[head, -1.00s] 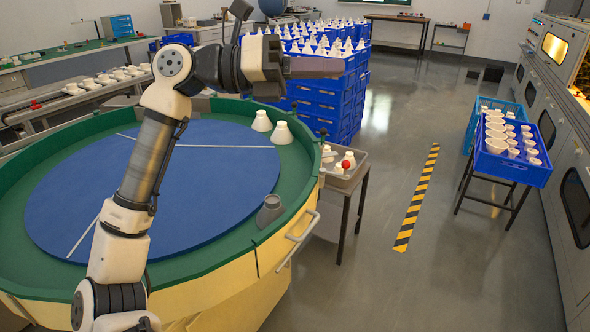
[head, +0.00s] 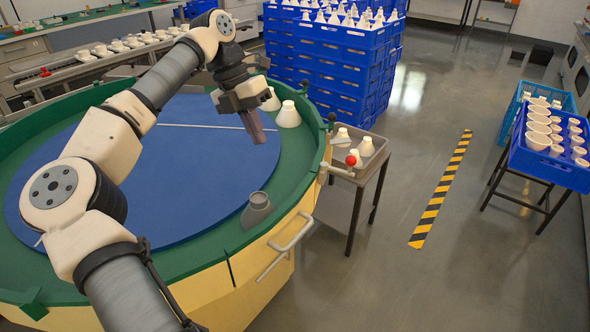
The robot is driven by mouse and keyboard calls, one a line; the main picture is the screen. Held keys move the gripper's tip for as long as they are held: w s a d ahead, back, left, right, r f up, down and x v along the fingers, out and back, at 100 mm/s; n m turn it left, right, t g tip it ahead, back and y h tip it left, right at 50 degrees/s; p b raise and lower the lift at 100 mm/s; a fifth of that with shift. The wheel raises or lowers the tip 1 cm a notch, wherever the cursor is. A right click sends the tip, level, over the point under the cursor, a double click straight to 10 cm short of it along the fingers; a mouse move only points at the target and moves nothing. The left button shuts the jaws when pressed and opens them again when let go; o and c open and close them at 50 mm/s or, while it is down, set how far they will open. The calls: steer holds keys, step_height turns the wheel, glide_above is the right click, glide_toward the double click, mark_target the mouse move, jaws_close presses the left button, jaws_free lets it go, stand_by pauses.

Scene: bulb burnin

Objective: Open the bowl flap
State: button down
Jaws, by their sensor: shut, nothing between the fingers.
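The bowl is a large round green-rimmed, yellow-walled tub (head: 190,300) with a blue disc (head: 190,180) inside. The bowl flap (head: 262,236) looks like the wall section with the grey bar handle (head: 290,236), and it stands in line with the wall. A lever with a red knob (head: 350,160) sits at the wall's right side. My gripper (head: 258,138) is shut and empty, tilted downward above the blue disc, apart from the flap, handle and knob.
White cones (head: 287,115) stand by the bowl's far right inner edge. A grey funnel-like piece (head: 257,208) stands near the flap. A tray table (head: 375,150) stands close right of the bowl. Stacked blue crates (head: 330,60) are behind. Floor around the striped strip (head: 440,190) is clear.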

steer(key=x, duration=1)
steer(key=shift+s, duration=0.1)
steer(key=d, duration=0.1)
steer(key=s+d, duration=0.1)
steer(key=d, duration=0.1)
steer(key=shift+s+r+p, duration=0.2)
steer(key=shift+p, duration=0.15)
steer(key=shift+s+d, duration=0.1)
steer(key=shift+d, duration=0.1)
